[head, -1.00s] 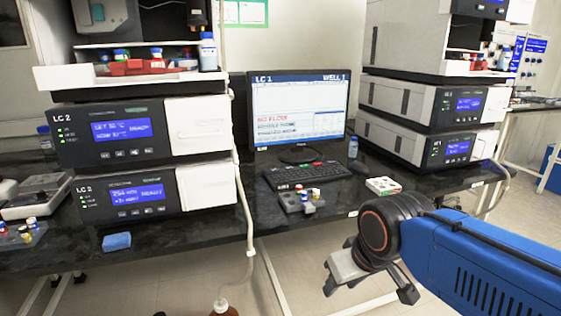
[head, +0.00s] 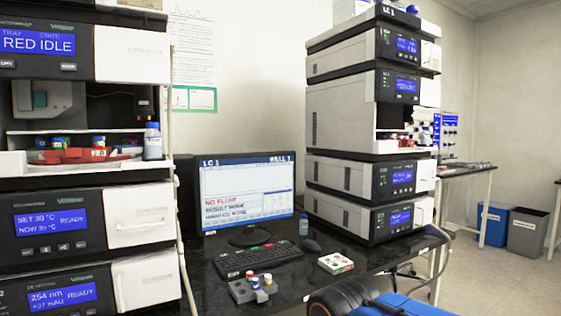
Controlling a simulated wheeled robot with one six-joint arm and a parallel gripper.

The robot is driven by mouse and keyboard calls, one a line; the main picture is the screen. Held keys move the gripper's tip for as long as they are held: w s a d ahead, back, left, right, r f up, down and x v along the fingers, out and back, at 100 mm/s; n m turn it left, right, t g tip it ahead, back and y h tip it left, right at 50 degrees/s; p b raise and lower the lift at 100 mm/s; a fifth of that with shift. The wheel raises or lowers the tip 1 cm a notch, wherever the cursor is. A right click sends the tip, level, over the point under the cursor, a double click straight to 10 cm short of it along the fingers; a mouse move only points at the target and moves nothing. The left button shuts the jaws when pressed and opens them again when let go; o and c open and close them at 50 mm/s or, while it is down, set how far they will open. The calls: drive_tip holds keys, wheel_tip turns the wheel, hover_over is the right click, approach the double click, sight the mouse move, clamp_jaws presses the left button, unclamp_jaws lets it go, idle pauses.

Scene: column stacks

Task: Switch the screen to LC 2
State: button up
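The monitor (head: 246,190) stands on the black bench between two instrument stacks. Its header reads LC 1 at left and WELL 1 at right. Below are a red NO FLOW line and a RESULT NONE line. The black keyboard (head: 262,262) lies in front of it, with a few coloured keys along its back edge and a pale label at its front left; the key lettering is too small to read. A dark mouse (head: 311,245) lies to its right. Only part of my blue arm shows at the bottom edge; my gripper is out of the picture.
A grey vial rack (head: 243,291) with several vials sits before the keyboard. Left stack (head: 45,230) and right stack (head: 345,120) flank the monitor. Bins (head: 493,225) stand far right.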

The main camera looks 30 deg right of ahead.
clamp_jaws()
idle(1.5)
